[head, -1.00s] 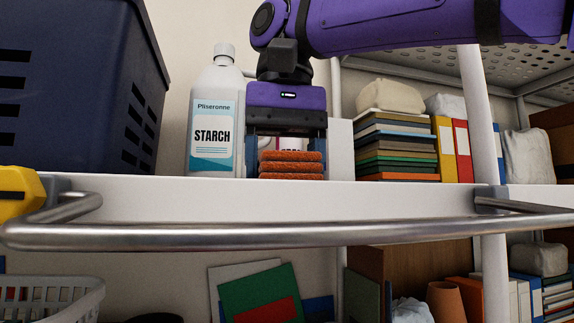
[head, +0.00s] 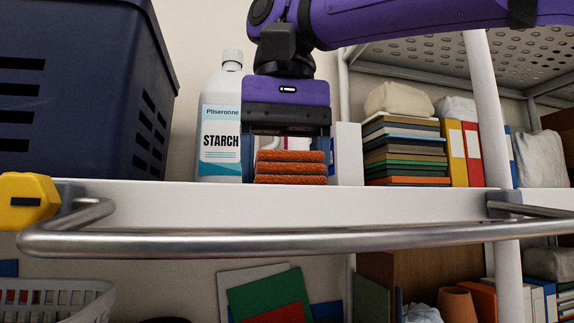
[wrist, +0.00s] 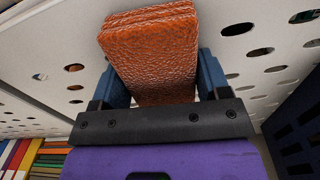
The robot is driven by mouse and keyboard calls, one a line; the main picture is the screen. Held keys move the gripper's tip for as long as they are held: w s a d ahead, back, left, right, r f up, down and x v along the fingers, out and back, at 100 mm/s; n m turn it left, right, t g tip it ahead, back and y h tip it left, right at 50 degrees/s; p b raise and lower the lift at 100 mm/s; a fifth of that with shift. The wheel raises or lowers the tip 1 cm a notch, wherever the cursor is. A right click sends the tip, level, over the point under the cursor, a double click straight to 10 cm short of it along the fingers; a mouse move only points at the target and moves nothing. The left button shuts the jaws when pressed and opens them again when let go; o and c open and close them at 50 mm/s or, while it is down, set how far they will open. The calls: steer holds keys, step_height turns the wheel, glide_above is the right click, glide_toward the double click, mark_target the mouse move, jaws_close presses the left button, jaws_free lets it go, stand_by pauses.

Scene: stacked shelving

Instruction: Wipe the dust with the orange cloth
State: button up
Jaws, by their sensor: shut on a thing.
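The orange cloth (head: 290,168) is a thick, folded, rough-textured pad with several layers, just behind the front edge of the white shelf (head: 300,207) in the head view. My gripper (head: 290,150) points down and is shut on the cloth, a blue finger at each side. In the wrist view the cloth (wrist: 152,50) sits between the fingers (wrist: 155,85), over the perforated shelf surface. The head camera looks from about shelf height, so whether the cloth touches the shelf cannot be told. I can make out no dust in either view.
A white starch bottle (head: 221,125) stands close at my gripper's left, overlapping it in view. A dark blue bin (head: 70,90) is farther left. A white box (head: 348,153) and stacked books (head: 402,150) are to the right. A metal rail (head: 290,243) runs along the front.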

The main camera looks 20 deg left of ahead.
steer(key=shift+r, duration=0.1)
steer(key=shift+r, duration=1.4)
